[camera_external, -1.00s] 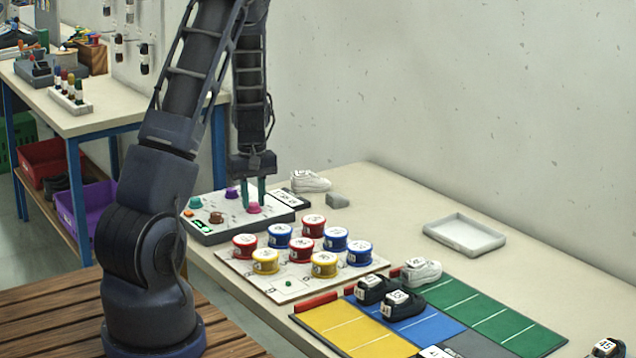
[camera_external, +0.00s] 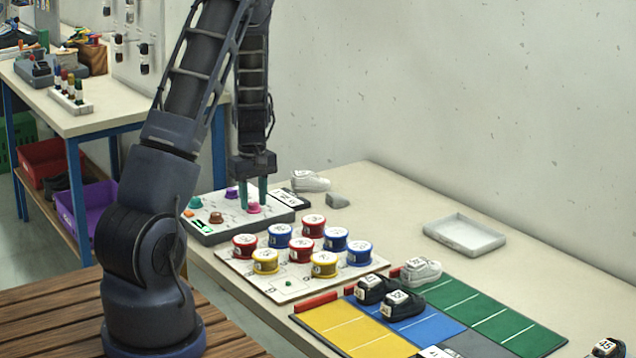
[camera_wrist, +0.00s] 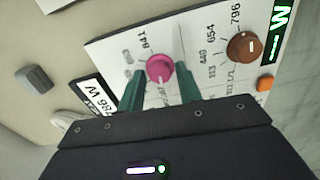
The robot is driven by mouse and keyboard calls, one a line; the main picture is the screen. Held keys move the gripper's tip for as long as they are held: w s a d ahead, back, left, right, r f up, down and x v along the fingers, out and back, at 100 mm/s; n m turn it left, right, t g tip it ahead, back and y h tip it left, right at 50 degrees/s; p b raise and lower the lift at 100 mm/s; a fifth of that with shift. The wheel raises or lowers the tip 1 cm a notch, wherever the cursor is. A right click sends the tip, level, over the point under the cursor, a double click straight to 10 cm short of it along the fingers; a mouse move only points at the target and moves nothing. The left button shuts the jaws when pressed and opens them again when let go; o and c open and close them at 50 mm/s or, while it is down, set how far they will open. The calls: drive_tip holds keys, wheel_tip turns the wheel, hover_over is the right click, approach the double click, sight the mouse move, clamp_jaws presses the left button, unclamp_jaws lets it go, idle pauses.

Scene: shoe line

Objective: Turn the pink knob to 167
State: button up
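The pink knob (camera_external: 254,209) sits on the white-topped control panel (camera_external: 220,222) at the back left of the bench. In the wrist view the pink knob (camera_wrist: 160,68) has a pale pointer mark toward the gripper and printed numbers around it, one reading like 841. My gripper (camera_external: 256,205) points down at the knob. Its two green fingers (camera_wrist: 160,82) stand on either side of the knob, with narrow gaps showing between them and it. The gripper looks open around the knob. Most of the knob's scale is hidden or too small to read.
The panel also has a brown knob (camera_wrist: 243,47), a purple knob (camera_external: 231,193), a teal knob (camera_external: 195,202) and an orange button (camera_wrist: 265,84). A small display (camera_wrist: 92,97) sits beside the pink knob. Several coloured tins stand on a board (camera_external: 240,272) in front.

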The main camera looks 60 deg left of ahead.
sight(254, 203)
drive_tip(key=shift+o, duration=1)
wheel_tip(254, 203, up, 11)
drive_tip(key=shift+d, duration=0.1)
drive_tip(key=s+d+r+m+t, duration=0.15)
drive_tip(key=d+r+m, duration=0.25)
drive_tip(key=d+r, duration=0.55)
drive_tip(key=s+d+r+m+t, duration=0.1)
drive_tip(key=s+d+r+m, duration=0.25)
drive_tip(key=d+r, duration=0.65)
drive_tip(key=s+d+r+m+t, duration=0.2)
drive_tip(key=s+d+m, duration=0.8)
drive_tip(key=s+d, duration=0.7)
drive_tip(key=shift+d+r, duration=0.45)
drive_tip(key=shift+d, duration=0.75)
